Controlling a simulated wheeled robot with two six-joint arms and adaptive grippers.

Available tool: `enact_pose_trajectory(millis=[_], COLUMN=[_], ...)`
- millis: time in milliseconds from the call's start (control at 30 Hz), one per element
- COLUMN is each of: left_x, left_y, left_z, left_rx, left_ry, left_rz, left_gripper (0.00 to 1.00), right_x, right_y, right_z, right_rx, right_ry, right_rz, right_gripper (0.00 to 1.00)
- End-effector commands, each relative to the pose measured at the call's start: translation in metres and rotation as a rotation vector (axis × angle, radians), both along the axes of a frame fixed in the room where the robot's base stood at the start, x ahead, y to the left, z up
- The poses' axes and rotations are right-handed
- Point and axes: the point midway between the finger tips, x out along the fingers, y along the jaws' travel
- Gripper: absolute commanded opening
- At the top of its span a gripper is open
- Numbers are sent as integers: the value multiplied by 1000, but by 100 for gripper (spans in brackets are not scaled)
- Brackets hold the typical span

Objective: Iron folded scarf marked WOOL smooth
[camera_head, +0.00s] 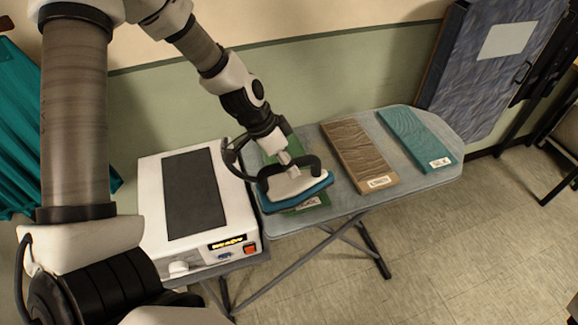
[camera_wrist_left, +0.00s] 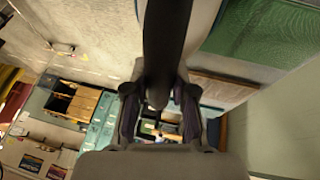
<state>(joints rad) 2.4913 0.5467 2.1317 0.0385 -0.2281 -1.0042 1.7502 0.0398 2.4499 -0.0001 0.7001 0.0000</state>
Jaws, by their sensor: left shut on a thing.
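My left gripper (camera_head: 284,160) is shut on the dark handle of an iron (camera_head: 293,186) with a white body and blue lower part. The iron is over the green folded scarf (camera_head: 303,150) at the left end of the ironing board; I cannot tell if it touches the cloth. In the left wrist view, the dark handle (camera_wrist_left: 165,45) runs between the fingers, and green cloth (camera_wrist_left: 265,35) shows at the upper right. A brown, wrinkled folded scarf (camera_head: 357,152) and a teal folded scarf (camera_head: 415,135) lie to the right. Their labels are too small to read surely.
The grey-blue ironing board (camera_head: 446,133) stands on crossed metal legs. A white station (camera_head: 150,185) with a dark top pad and lit display adjoins its left end. A blue wrinkled panel (camera_head: 495,75) stands behind the right end. Teal cloth (camera_head: 20,120) hangs at far left.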

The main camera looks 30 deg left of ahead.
Motion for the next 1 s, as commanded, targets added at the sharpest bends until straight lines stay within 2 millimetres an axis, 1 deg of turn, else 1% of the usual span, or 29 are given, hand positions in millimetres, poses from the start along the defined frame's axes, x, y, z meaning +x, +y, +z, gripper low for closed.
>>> enact_pose_trajectory(millis=[33,433,567,1000], left_x=[1,4,4,4], left_y=[0,0,0,0], left_z=[9,39,43,42], left_rx=[0,0,0,0], left_ry=[-3,-3,-2,-2], left_rz=[1,10,12,12], left_gripper=[0,0,0,0], right_x=[0,0,0,0], right_y=[0,0,0,0], right_z=[7,30,32,32], right_rx=[0,0,0,0], right_ry=[0,0,0,0], right_rz=[0,0,0,0], right_gripper=[40,40,40,40])
